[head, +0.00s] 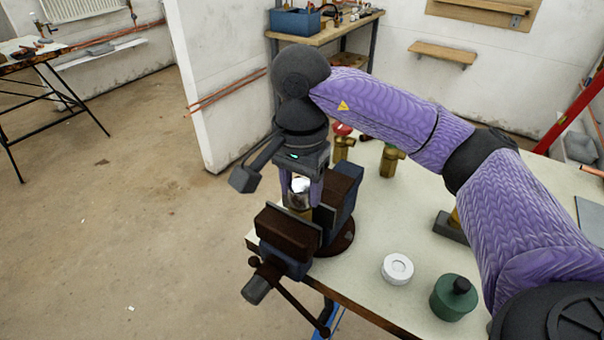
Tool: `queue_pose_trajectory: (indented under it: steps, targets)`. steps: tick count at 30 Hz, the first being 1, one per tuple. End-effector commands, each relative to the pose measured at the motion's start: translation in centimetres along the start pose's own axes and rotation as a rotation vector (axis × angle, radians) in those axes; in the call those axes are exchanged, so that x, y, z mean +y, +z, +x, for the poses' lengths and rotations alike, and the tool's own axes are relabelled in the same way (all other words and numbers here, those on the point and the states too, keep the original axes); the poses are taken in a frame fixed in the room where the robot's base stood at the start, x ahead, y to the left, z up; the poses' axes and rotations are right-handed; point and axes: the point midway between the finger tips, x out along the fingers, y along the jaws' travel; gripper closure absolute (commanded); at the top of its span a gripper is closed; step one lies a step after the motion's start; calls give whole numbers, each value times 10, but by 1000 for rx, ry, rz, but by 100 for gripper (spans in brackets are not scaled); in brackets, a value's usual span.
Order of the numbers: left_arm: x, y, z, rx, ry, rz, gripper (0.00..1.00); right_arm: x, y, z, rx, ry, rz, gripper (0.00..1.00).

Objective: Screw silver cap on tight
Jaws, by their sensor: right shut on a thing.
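My right gripper (301,186) comes down from above over the vise (287,232) at the table's near left corner. Its two purple fingers are shut on the silver cap (299,187), one on each side. The cap sits low between the fingers, directly above a brass body (304,211) between the vise jaws. The brass body shows only in part, behind the front jaw. I cannot tell how the cap's lower edge meets the brass. My left gripper is not in view.
A white round disc (397,268) and a green pot with a black knob (453,298) are on the tabletop to the right of the vise. Brass valves (390,161) stand farther back. The vise handle (295,304) juts past the front edge. A white partition (222,85) stands behind left.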

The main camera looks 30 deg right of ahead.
Motion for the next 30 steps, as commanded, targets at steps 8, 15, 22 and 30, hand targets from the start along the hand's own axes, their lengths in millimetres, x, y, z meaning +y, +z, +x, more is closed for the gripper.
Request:
queue_pose_trajectory:
  steps: [8,15,22,30]
  targets:
    - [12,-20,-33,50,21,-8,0,1,0,-5,0,1,860,100]
    - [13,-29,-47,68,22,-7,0,0,0,-1,3,0,1380,100]
    - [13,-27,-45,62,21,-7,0,0,0,1,2,0,1400,44]
    - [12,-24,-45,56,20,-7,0,0,0,1,2,0,1397,24]
